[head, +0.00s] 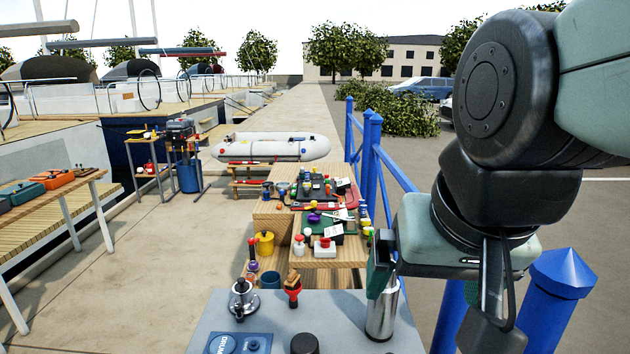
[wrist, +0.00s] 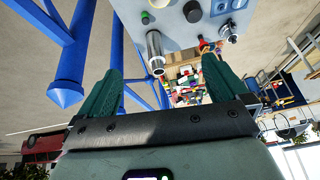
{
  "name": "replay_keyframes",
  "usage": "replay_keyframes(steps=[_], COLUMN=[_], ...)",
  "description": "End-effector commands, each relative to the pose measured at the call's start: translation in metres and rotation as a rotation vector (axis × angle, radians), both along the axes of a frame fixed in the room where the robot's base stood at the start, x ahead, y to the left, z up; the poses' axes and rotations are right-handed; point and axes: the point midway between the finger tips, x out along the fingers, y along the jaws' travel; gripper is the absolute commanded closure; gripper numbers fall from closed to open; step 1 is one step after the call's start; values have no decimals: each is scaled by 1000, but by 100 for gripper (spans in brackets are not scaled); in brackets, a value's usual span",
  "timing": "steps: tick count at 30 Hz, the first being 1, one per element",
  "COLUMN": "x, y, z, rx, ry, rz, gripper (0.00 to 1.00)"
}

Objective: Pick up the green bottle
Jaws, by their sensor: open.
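I cannot make out a clear green bottle. In the wrist view a small round green top (wrist: 146,17) shows on the grey table, beside a shiny steel cylinder (wrist: 154,48); whether it belongs to a bottle I cannot tell. In the head view the steel cylinder (head: 381,312) stands upright at the right side of the grey table, partly behind my gripper (head: 430,292). My gripper is open and empty, with dark green fingers. In the wrist view the cylinder lies ahead, between the fingertips (wrist: 162,66).
The grey table (head: 205,328) also carries a chrome winch (head: 242,298), a red-handled brush (head: 293,290), a black knob (head: 305,344) and a blue panel (head: 238,344). A wooden bench (head: 310,258) behind is crowded with small items. Blue railing posts (head: 545,300) stand close on the right.

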Motion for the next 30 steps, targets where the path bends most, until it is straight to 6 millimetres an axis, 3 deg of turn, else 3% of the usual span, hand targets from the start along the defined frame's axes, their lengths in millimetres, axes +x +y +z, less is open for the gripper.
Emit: replay_keyframes(steps=[3,8,16,26,30], x=[-19,-26,-25,-22,-3], y=[1,2,2,1,-2], z=[1,1,1,1,-4], rx=[-45,-68,-67,-71,-108], ry=[-34,-45,-45,-34,41], rz=[86,126,124,131,181], gripper=[0,0,36,36,36])
